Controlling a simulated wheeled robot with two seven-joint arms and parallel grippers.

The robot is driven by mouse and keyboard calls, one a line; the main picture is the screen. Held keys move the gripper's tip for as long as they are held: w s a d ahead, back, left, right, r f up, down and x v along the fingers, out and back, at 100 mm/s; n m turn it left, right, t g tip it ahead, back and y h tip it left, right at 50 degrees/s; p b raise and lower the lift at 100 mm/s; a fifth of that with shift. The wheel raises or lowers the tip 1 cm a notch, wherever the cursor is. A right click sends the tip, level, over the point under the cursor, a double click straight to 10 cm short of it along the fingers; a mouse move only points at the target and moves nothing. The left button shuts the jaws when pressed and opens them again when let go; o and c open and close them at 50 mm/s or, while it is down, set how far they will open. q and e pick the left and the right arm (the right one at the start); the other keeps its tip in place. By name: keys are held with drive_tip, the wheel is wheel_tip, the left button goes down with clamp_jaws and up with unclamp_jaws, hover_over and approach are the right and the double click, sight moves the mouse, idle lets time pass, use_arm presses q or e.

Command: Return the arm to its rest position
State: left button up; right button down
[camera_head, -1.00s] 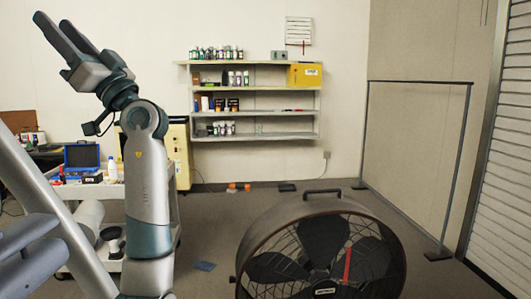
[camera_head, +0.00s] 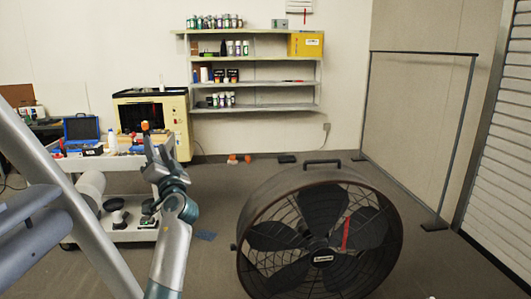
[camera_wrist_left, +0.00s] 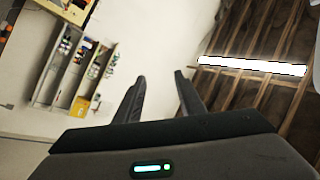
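My left arm (camera_head: 172,247) rises from the bottom of the head view, left of the middle. Its left gripper (camera_head: 159,143) points upward in front of the cart and the yellow machine. In the left wrist view both dark fingers of this gripper (camera_wrist_left: 160,76) stand apart with nothing between them. Beyond them the wrist view shows the wall, the tilted shelf and the wooden ceiling with a bright lamp. My right gripper is not in view.
A large drum fan (camera_head: 250,215) stands on the floor right of my left arm. A white cart (camera_head: 80,168) with a blue case (camera_head: 83,130) is at the left. Wall shelves (camera_head: 270,108) and a metal frame (camera_head: 460,130) stand farther back. Floor between cart and fan is narrow.

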use_arm(q)
drive_tip(key=d+f+m+g+h, duration=0.1)
drive_tip(key=d+f+m+h, duration=0.15)
drive_tip(key=f, duration=1.35)
drive_tip(key=d+f+m+g+h, duration=0.15)
drive_tip(key=f+h, duration=0.25)
drive_tip(key=f, duration=1.3)
drive_tip(key=s+d+f+g+h, duration=0.1)
drive_tip(key=s+f+g, duration=0.1)
drive_tip(key=s+f, duration=0.5)
drive_tip(key=s+d+f+g+h, duration=0.1)
drive_tip(key=s+f, duration=0.1)
drive_tip(key=f, duration=1)
drive_tip(key=s+d+f+g+h, duration=0.1)
drive_tip(key=s+f+g, duration=0.1)
drive_tip(key=s+f, duration=0.5)
drive_tip(key=s+d+f+n+g+h, duration=0.2)
drive_tip(key=s+f+g, duration=0.2)
drive_tip(key=s+f, duration=2.2)
drive_tip(key=s+f+g, duration=0.2)
drive_tip(key=s+f, duration=0.3)
drive_tip(key=s, duration=1)
drive_tip(key=s+f+n+g, duration=0.1)
drive_tip(key=s+f, duration=0.4)
drive_tip(key=s, duration=1.1)
drive_tip(key=shift+s+f+n+g+h, duration=0.15)
drive_tip(key=shift+s+n+g+h, duration=0.25)
drive_tip(key=shift+g, duration=0.35)
